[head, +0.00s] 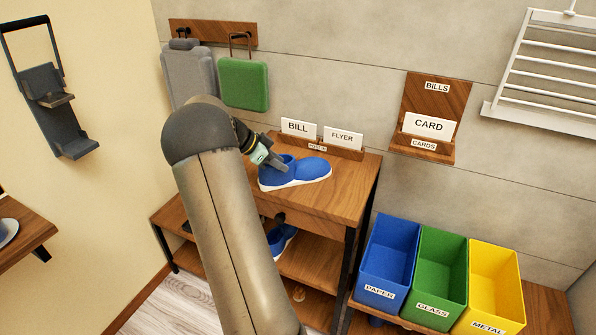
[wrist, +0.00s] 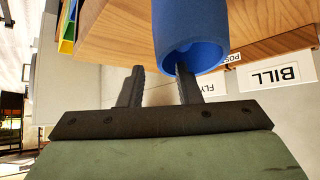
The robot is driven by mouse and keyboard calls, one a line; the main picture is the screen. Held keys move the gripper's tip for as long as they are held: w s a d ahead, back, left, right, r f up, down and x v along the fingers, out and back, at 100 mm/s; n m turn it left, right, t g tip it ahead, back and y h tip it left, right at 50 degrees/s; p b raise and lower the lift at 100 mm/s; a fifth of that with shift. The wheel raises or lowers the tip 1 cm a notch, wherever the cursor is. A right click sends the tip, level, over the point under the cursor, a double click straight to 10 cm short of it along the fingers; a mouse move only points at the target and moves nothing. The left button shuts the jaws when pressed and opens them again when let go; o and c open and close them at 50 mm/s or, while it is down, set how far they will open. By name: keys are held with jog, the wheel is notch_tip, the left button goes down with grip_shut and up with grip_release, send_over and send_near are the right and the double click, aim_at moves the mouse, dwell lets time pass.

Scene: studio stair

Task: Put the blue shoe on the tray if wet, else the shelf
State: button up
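A blue shoe (head: 305,172) with a white sole sits on the wooden cabinet top. My gripper (head: 274,162) is at its left end, by the opening. In the wrist view the shoe (wrist: 192,30) shows its open collar. The two fingers of my gripper (wrist: 158,78) are apart, one overlapping the collar and the other left of it; I cannot tell whether they touch the shoe. No water is visible on the shoe, but wetness is hard to judge. Another blue shoe (head: 278,240) is on the shelf (head: 312,262) below, partly hidden by my arm. I cannot make out a tray.
A mail holder with BILL (head: 298,127) and FLYER (head: 343,137) cards stands behind the shoe. Blue (head: 388,255), green (head: 440,265) and yellow (head: 495,285) bins stand at right. A green bag (head: 243,84) and a grey bag (head: 187,75) hang above.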

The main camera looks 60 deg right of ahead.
aim_at(289, 183)
jog(key=shift+p+x, duration=0.65)
jog(key=shift+x, duration=1.75)
grip_shut()
jog(key=shift+r, duration=0.1)
